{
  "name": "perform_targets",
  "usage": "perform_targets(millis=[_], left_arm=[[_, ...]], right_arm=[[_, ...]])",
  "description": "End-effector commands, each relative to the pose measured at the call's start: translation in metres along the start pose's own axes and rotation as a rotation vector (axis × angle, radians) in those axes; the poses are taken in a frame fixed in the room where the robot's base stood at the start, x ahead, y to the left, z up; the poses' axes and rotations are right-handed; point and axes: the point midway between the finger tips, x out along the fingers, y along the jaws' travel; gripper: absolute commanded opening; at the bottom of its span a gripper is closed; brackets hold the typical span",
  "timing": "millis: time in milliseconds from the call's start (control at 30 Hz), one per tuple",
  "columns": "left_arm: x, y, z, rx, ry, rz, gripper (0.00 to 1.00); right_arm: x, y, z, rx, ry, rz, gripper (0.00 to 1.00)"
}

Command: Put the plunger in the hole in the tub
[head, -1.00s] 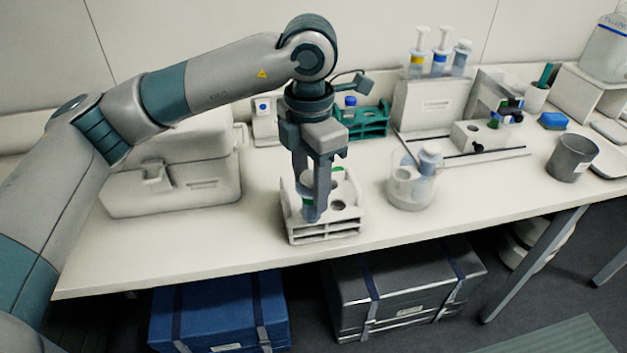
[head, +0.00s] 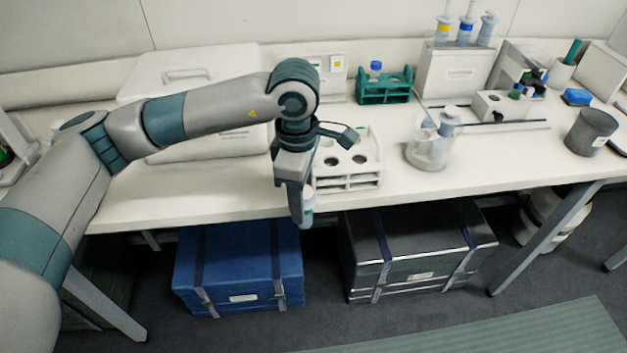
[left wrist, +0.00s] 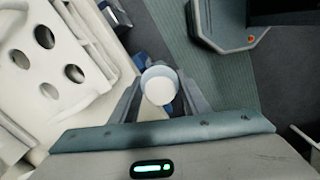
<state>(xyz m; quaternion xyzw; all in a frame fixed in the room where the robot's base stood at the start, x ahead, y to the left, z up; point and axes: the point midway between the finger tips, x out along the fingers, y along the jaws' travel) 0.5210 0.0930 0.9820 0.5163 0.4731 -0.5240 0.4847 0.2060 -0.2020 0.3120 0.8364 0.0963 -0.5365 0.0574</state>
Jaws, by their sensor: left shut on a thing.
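My left gripper (head: 301,208) is beyond the table's front edge, in front of the white rack. It is shut on a pale cylinder (head: 309,202) with a blue-green band. In the left wrist view the cylinder's round white top (left wrist: 159,88) sits between the two fingers (left wrist: 159,103). I cannot tell whether this is the plunger. A clear round tub (head: 426,157) stands on the table to the right of the rack. A pale, blue-grey piece with a round top (head: 449,119) sticks up from it. The tub's hole cannot be made out. My right gripper is not in view.
The white rack with round holes (head: 349,182) stands near the front edge. A green rack (head: 384,92), a white box bearing syringes (head: 447,83) and a dark grey cup (head: 590,132) stand farther back or right. Blue (head: 238,275) and dark (head: 415,250) cases lie below.

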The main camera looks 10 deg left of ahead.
Motion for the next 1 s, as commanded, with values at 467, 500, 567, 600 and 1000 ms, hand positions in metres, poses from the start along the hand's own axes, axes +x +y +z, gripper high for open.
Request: perform_targets(millis=[467, 500, 567, 600, 1000], left_arm=[[0.104, -0.053, -0.062, 0.807, 0.005, -0.007, 0.05], [0.111, -0.06, -0.067, 0.878, 0.006, -0.009, 0.05], [0.122, -0.069, -0.074, 0.984, 0.006, -0.011, 0.05], [0.129, -0.074, -0.079, 1.052, 0.008, -0.011, 0.05], [0.163, -0.112, -0.103, 1.471, 0.012, -0.019, 0.05]], right_arm=[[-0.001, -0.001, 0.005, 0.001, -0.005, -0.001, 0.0], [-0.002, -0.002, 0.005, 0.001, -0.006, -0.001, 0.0], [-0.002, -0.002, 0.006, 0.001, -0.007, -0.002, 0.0], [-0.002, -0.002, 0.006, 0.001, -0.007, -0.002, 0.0], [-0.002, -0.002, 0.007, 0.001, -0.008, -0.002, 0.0]])
